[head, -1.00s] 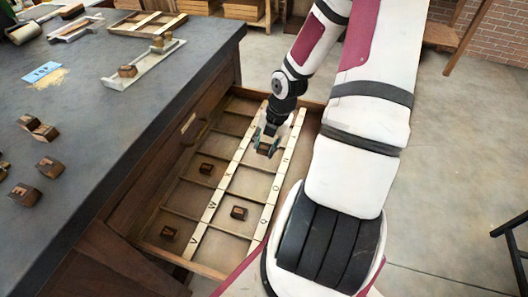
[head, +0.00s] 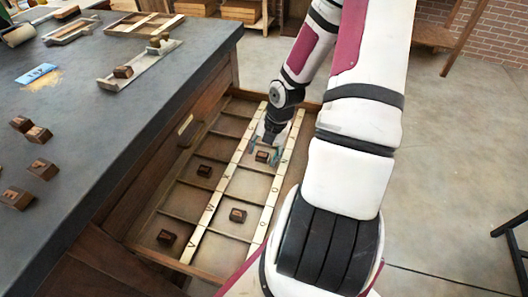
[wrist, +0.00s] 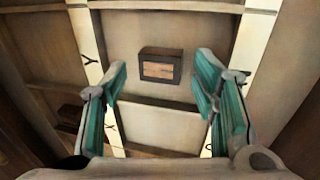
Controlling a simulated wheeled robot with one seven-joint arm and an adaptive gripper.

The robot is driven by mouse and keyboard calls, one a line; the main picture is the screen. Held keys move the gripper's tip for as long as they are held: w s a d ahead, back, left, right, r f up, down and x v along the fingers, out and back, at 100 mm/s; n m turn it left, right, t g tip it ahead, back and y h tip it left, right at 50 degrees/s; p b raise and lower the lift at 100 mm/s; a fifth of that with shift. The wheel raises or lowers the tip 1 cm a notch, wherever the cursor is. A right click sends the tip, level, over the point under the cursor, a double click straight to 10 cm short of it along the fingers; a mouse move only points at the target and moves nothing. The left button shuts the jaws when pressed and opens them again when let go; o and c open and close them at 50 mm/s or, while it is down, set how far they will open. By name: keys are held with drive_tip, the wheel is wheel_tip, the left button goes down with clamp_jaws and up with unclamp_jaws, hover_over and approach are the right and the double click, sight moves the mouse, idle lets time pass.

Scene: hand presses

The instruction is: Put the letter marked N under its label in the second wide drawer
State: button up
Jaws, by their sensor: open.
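A dark wooden letter block (head: 262,156) with a paler top lies in a far compartment of the open wide drawer (head: 178,214). I cannot read its mark. In the wrist view the block (wrist: 160,69) rests on the compartment floor, apart from both fingers and just beyond their tips. My gripper (head: 266,147) is open and empty above that compartment. Its teal-padded fingers (wrist: 158,88) are spread to the left and right of the block. White label strips (head: 215,195) with black letters run along the drawer; the label nearest the block is too small to read surely.
Other letter blocks lie in the drawer: a left one (head: 204,170), a near right one (head: 238,215) and a near left one (head: 167,237). Several more blocks (head: 38,134) and a tray (head: 140,67) are on the dark bench (head: 110,115). Thin dividers separate the compartments.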

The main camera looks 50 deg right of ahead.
drive_tip(key=s+a+r+m+g+h+p, duration=0.1)
drive_tip(key=s+r+m+p, duration=0.1)
drive_tip(key=r, duration=0.6)
drive_tip(key=s+a+r+m+g+h+p, duration=0.1)
drive_tip(key=a+r+m+p, duration=0.15)
drive_tip(key=r, duration=0.45)
drive_tip(key=s+a+r+m+g+h+p, duration=0.1)
drive_tip(key=s+r+m+p, duration=0.15)
drive_tip(key=r, duration=0.55)
drive_tip(key=s+a+r+m+t, duration=0.1)
drive_tip(key=s+a+r+m, duration=0.5)
drive_tip(key=a+r+m, duration=0.1)
drive_tip(key=s+a+r+m+t+y, duration=0.1)
drive_tip(key=s+a+r+m, duration=0.5)
drive_tip(key=a, duration=0.5)
wheel_tip(320, 180, up, 2)
drive_tip(key=m+b, duration=0.1)
drive_tip(key=m, duration=0.1)
drive_tip(key=shift+s+a+r+m+t+y, duration=0.2)
drive_tip(key=shift+s+r+m+t+y, duration=0.1)
drive_tip(key=shift+s+m+t, duration=0.1)
drive_tip(key=shift+w, duration=0.1)
wheel_tip(320, 180, up, 10)
drive_tip(key=t+p, duration=0.2)
drive_tip(key=p, duration=0.6)
drive_tip(key=shift+d+p, duration=0.15)
drive_tip(key=shift+p, duration=0.2)
